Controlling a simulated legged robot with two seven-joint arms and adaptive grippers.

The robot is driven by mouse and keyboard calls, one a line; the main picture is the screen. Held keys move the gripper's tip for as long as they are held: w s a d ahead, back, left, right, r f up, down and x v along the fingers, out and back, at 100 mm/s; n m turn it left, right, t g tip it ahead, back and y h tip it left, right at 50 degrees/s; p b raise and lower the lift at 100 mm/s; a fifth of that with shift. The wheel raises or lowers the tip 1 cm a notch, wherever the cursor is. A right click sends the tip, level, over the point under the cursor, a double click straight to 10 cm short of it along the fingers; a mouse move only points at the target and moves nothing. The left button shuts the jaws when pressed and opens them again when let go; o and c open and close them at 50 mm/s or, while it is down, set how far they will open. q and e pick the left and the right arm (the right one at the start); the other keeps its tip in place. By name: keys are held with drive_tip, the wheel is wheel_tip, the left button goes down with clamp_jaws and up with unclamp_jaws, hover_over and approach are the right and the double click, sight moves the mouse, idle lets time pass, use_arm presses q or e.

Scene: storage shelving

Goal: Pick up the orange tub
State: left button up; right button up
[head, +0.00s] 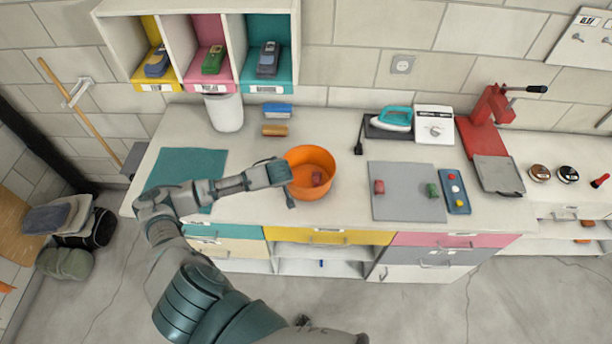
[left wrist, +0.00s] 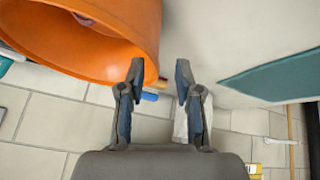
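The orange tub (head: 312,160) stands upright on the white counter, with a small reddish object (head: 317,178) inside. My left gripper (head: 284,188) is at the tub's left side, close to its wall. In the left wrist view the tub (left wrist: 100,45) fills the upper left. There the fingers of my left gripper (left wrist: 158,72) are spread apart, and the tub's edge shows between and beyond them. I cannot tell whether they touch the wall. My right gripper is not in view.
A teal mat (head: 185,168) lies left of the tub. A grey board (head: 405,205) with small blocks lies to the right. Blue (head: 278,111) and brown (head: 274,130) items and a white bin (head: 226,112) stand behind. A cubby shelf (head: 195,6) hangs above.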

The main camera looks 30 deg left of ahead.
use_arm(q)
drive_tip(key=shift+w+d+f, duration=0.1)
drive_tip(key=shift+w+f, duration=0.25)
drive_tip(key=shift+f, duration=0.2)
drive_tip(key=shift+w+d+f, duration=0.1)
drive_tip(key=shift+w+f, duration=0.25)
drive_tip(key=shift+f, duration=0.2)
drive_tip(key=shift+w+a+f, duration=0.1)
drive_tip(key=shift+a+f, duration=0.05)
drive_tip(key=shift+f, duration=0.05)
drive_tip(key=x, duration=0.2)
drive_tip(key=a+p+x, duration=0.1)
drive_tip(key=x, duration=0.2)
drive_tip(key=shift+w+a+f, duration=0.1)
drive_tip(key=shift+a, duration=0.1)
drive_tip(key=shift+d, duration=0.25)
drive_tip(key=c, duration=0.4)
drive_tip(key=shift+d+r, duration=0.25)
drive_tip(key=shift+d, duration=0.05)
clamp_jaws()
